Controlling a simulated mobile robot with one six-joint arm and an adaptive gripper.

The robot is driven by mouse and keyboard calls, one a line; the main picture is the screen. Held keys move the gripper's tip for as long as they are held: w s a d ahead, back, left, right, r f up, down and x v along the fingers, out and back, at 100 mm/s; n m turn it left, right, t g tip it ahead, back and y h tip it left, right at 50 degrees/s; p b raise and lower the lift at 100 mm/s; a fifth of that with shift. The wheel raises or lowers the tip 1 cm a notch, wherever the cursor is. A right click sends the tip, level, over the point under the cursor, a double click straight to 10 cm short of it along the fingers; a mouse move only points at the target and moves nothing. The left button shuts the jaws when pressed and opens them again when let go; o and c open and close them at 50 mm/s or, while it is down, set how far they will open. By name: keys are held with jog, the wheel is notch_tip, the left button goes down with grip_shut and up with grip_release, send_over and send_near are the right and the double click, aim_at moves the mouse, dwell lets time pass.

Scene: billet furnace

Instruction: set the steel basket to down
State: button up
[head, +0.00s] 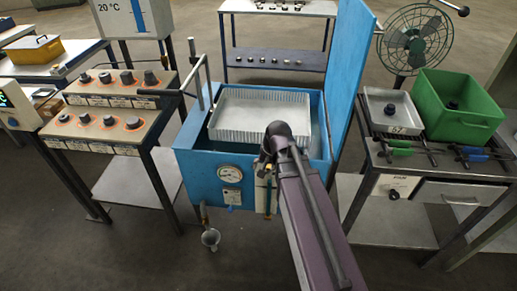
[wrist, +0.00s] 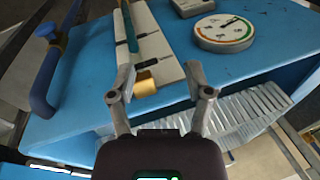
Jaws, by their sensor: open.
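The steel basket (head: 262,104) is a grey ribbed tray inside the open blue tank (head: 193,165). Part of its ribbed side shows in the wrist view (wrist: 240,110). A white plate (wrist: 160,35) with dark marks is on the tank's front. A teal rod (wrist: 133,22) lies along it, and a brass-coloured knob (wrist: 145,84) is at the plate's end. My gripper (wrist: 160,80) is open, with the knob between its fingers in the picture, nearer the left finger. I cannot tell whether they touch. In the head view my gripper (head: 270,160) is at the tank's front rim, partly hidden by my arm.
A round gauge (head: 230,174) is beside the plate. The blue lid (head: 347,75) stands open at the right. A bent metal rod (head: 198,75) rises at the tank's left. A knob bench (head: 110,115) stands left; a table with a green bin (head: 455,105) stands right.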

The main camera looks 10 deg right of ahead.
jog(key=s+d+n+g+h, duration=0.1)
jog(key=s+n+g+h, duration=0.1)
jog(key=s+n, duration=0.3)
jog(key=shift+s+d+f, duration=0.15)
jog(key=shift+s+f, duration=0.15)
jog(key=shift+s, duration=0.85)
jog(key=shift+c, duration=0.3)
jog(key=shift+c, duration=0.3)
jog(key=shift+s, duration=0.1)
